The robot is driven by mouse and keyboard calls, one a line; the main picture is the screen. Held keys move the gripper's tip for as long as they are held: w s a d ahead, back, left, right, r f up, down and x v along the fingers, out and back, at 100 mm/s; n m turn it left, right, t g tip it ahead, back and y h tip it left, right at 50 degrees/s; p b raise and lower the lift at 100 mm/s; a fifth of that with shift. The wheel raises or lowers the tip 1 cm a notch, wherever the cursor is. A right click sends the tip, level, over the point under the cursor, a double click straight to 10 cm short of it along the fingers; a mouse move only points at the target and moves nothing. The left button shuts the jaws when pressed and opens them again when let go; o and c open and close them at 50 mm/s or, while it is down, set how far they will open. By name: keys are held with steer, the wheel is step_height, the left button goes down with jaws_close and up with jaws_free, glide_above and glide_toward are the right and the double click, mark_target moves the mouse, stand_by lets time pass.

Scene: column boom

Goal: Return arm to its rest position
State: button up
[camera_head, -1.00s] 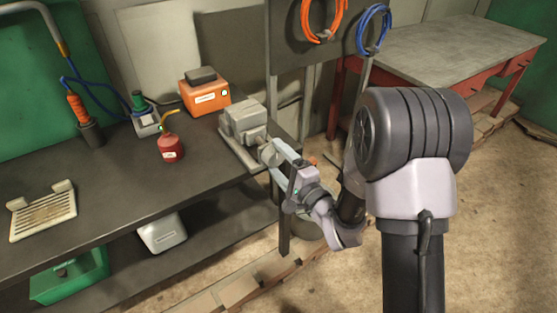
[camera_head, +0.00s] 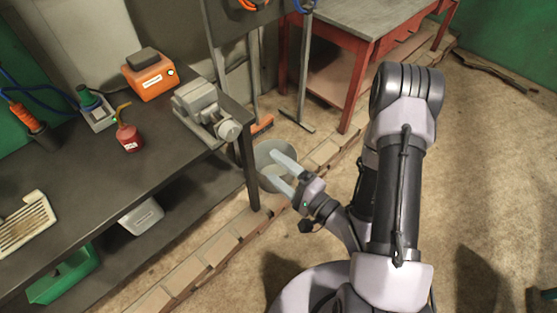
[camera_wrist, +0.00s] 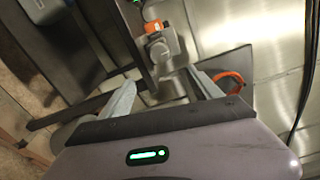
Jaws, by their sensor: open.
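My gripper (camera_head: 284,174) is open and empty, its two pale fingers spread apart. In the head view it hangs in the air to the right of the dark workbench (camera_head: 75,180), in front of a grey bucket (camera_head: 268,158) on the floor. My arm is bent, with its grey links at the right of the picture. In the wrist view the open gripper (camera_wrist: 160,98) shows from behind, with nothing between the fingers. The grey vise (camera_head: 203,108) stands on the bench's right corner, clear of the gripper.
On the bench are an orange box (camera_head: 149,78), a red oil can (camera_head: 129,138), a soldering station (camera_head: 97,110) and a slotted tray (camera_head: 25,222). A red-framed table (camera_head: 365,25) stands at the back. A low brick edging (camera_head: 215,250) crosses the floor. The floor at right is open.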

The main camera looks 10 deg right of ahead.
stand_by(0.4)
steer(key=w+d+r+n+g+h, duration=0.1)
steer(key=w+d+r+n+h, duration=0.2)
steer(key=w+d+h, duration=0.4)
steer(key=d+r+n+g+h, duration=0.1)
steer(key=d+r+g+h, duration=0.2)
steer(key=r, duration=0.4)
steer(key=s+a+r+n+g+y, duration=0.1)
steer(key=s+a+r, duration=0.3)
steer(key=s, duration=0.7)
steer(key=s+a+r+n+g+y, duration=0.1)
steer(key=s+a+r+n+g, duration=0.2)
steer(key=s+r, duration=0.3)
steer(key=s+a+g, duration=0.1)
steer(key=s, duration=0.4)
steer(key=shift+s+a+r+n, duration=0.15)
steer(key=shift+s+a+n, duration=0.1)
steer(key=shift+s+n, duration=0.1)
